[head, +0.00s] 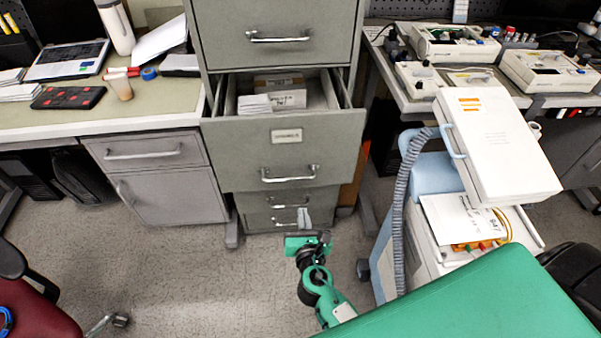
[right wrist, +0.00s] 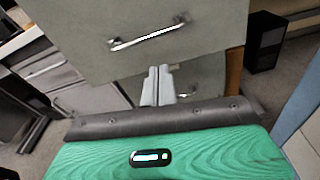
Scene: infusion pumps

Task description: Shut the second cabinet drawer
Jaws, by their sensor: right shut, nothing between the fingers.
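The grey filing cabinet (head: 275,48) stands in the middle of the head view. Its second drawer (head: 285,148) is pulled out, with boxes (head: 279,92) and papers inside, a label on its front and a metal handle (head: 290,173) below the label. The drawer front (right wrist: 140,30) and its handle (right wrist: 149,36) also fill the upper part of the right wrist view. My right gripper (head: 304,216) is below the drawer's handle in the picture, in front of the lower drawers. Its fingers (right wrist: 158,84) are together and empty, apart from the handle. My left gripper is not in view.
A desk (head: 140,112) with a laptop stands at the left, above a small grey cabinet (head: 160,175). At the right, a cart carries a white device (head: 495,140) with a grey hose (head: 402,190). A red chair (head: 35,312) is at lower left. The floor (head: 190,265) before the cabinet is clear.

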